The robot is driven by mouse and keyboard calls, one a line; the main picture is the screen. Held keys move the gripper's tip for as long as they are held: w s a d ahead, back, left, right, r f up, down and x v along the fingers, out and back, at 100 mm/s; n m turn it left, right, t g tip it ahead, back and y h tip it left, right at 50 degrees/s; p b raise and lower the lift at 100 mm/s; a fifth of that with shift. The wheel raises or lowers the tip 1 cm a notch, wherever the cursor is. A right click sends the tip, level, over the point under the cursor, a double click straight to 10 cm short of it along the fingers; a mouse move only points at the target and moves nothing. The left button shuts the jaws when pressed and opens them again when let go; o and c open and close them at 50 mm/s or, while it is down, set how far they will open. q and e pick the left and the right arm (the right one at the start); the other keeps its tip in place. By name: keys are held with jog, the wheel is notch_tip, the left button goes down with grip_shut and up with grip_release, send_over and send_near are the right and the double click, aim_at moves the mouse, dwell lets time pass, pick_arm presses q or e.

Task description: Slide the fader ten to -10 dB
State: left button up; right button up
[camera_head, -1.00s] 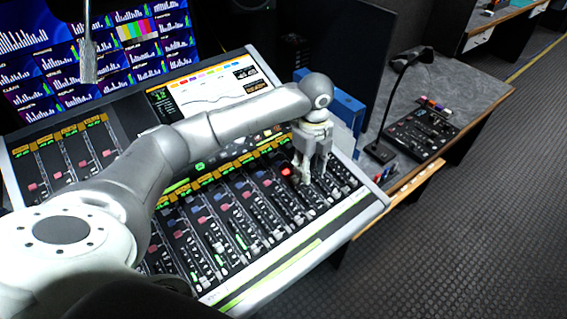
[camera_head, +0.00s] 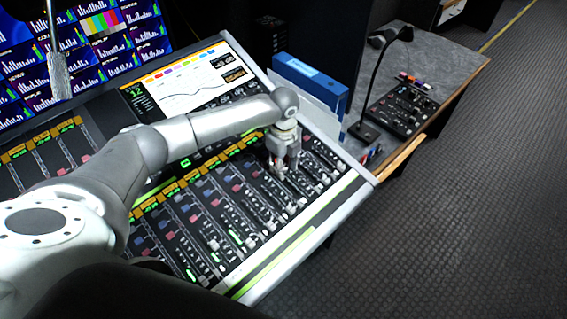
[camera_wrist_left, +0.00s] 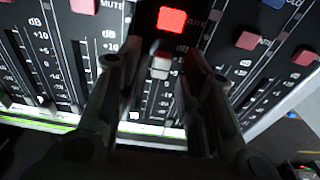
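The mixing console (camera_head: 318,215) has a row of channel strips with faders. My left gripper (camera_head: 278,170) is over the strips near the console's right side, pointing down. In the left wrist view its two fingers (camera_wrist_left: 152,75) are apart, one on each side of a light grey fader cap (camera_wrist_left: 160,64). The cap stands in the upper part of its slot, below a lit red mute button (camera_wrist_left: 171,19). I cannot tell whether a finger touches the cap. The fader's number is not readable. My right gripper is not in view.
A blue binder (camera_head: 310,84) stands behind the console's right end. A small control panel (camera_head: 402,108) and a gooseneck microphone (camera_head: 376,85) are on the grey desk to the right. Screens (camera_head: 100,45) stand behind the console. The floor at right is clear.

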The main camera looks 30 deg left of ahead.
pick_arm(q)
jog(key=shift+f, duration=0.2)
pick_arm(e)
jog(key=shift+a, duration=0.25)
pick_arm(q)
jog(key=shift+c, duration=0.2)
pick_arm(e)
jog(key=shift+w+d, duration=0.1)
pick_arm(q)
grip_shut()
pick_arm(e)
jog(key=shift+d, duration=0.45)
